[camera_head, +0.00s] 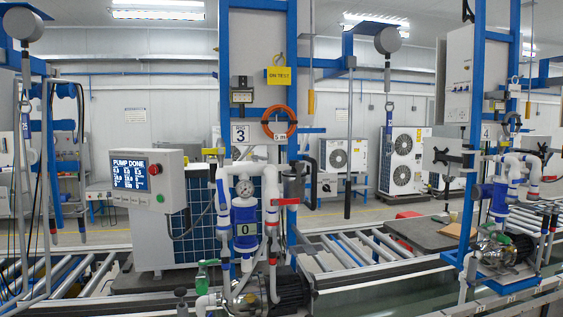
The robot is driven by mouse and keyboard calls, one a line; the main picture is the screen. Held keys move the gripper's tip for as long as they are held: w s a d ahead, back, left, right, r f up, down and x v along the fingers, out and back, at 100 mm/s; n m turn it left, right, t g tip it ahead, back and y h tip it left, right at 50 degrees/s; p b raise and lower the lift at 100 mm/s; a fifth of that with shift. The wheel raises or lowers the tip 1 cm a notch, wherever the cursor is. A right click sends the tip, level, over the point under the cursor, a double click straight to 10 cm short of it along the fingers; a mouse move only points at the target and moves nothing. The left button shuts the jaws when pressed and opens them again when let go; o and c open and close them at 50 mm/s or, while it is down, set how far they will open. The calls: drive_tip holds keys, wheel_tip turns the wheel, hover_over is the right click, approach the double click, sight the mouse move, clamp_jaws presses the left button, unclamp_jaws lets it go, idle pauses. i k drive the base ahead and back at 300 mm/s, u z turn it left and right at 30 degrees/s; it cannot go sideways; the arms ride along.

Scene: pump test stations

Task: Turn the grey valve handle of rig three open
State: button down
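Rig three stands in the middle, with a white plate marked 3 (240,134) on its blue frame. White pipes loop around its blue pump housing (244,222), which carries a 0 label and a round gauge (245,188) above. A red lever handle (285,201) sits on the right-hand pipe. A green part (208,263) sits low at the left. A dark grey fitting (293,182) is right of the pipes. I cannot tell for certain which part is the grey valve handle, or how it is turned. My gripper is not in view.
A control box (147,178) with a PUMP DONE screen stands left of rig three. Roller conveyors (350,250) run behind the rigs. A second rig marked 4 (486,131) stands at the right. An orange hose coil (279,112) and a yellow ON TEST tag (279,76) hang above.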

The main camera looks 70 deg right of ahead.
sight(255, 157)
drive_tip(key=z, duration=1.3)
